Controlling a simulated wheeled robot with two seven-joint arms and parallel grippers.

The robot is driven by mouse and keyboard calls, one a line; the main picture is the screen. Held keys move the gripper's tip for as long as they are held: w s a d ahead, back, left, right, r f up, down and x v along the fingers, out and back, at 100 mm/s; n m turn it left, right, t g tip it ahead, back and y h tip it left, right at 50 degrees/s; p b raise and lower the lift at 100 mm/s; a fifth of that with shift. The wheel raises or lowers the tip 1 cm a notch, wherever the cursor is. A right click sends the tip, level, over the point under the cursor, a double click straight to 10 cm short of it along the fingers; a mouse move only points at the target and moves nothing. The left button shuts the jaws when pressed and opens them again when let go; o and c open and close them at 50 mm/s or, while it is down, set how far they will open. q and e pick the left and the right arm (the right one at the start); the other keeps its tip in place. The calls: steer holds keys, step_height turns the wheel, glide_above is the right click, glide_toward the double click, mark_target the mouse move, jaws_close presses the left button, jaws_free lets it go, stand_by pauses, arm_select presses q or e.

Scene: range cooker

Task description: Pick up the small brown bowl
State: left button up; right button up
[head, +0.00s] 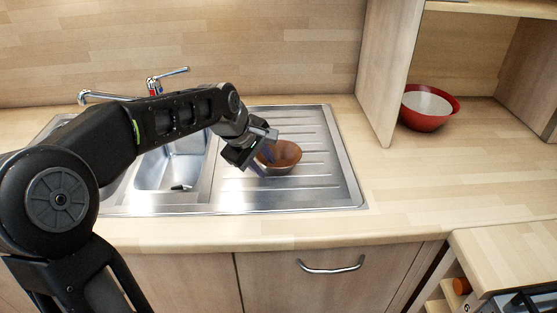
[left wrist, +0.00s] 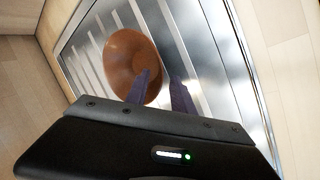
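The small brown bowl (head: 280,155) sits upright on the ridged metal drainboard (head: 320,180) to the right of the sink basin. My left gripper (head: 261,160) is at the bowl's left side in the head view. In the left wrist view the bowl (left wrist: 131,62) lies ahead of the gripper (left wrist: 165,88). The two fingers are spread apart, one overlapping the bowl's edge and the other outside it over the drainboard. Whether a finger touches the bowl is unclear. My right gripper is in neither view.
A sink basin (head: 172,168) with a tap (head: 130,95) is to the left, under my left arm. A red bowl (head: 428,108) with a pale inside stands in the open shelf at the right. The wooden counter (head: 430,190) right of the drainboard is clear.

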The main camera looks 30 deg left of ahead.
arm_select(q)
steer(key=shift+x, duration=0.85)
jaws_close()
stand_by(1.2)
